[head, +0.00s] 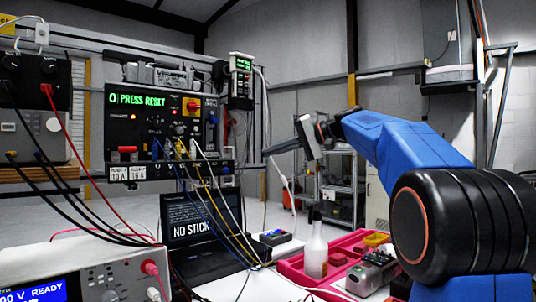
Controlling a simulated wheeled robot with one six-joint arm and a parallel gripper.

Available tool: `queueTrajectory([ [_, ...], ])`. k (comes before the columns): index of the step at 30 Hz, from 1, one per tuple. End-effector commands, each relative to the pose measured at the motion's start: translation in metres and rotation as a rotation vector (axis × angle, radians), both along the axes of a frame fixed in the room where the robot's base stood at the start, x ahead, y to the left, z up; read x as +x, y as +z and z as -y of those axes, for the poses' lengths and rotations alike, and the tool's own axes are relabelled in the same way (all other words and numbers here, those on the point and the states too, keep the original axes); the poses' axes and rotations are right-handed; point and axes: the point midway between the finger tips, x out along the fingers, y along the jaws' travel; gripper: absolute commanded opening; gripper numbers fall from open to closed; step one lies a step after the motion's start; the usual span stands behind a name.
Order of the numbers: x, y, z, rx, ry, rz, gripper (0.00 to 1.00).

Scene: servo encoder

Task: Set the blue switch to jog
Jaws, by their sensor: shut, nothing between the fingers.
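A black control panel (127,138) stands at the left centre, with a green "0 PRESS RESET" display (137,99), a red and yellow rotary knob (191,106) and several small controls. The blue switch is too small to make out with certainty among these controls and the coloured plugs; its setting cannot be read. My gripper (266,152) is shut and empty. Its dark fingers point left, in the air to the right of the panel and apart from it in the picture.
A laptop (190,219) stands below. A pink tray (297,267) with a white bottle (316,250) is at the lower right. A bench instrument (90,262) fills the lower left. Air between gripper and panel looks free.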

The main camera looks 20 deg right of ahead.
Motion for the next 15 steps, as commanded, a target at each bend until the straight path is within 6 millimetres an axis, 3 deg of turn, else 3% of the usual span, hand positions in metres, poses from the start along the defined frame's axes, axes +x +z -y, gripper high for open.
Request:
queueTrajectory([
  [12,0.039,-0.024,-0.058,0.0,0.004,-0.002,0.0],
  [15,0.039,-0.03,-0.071,0.0,0.003,-0.001,0.0],
])
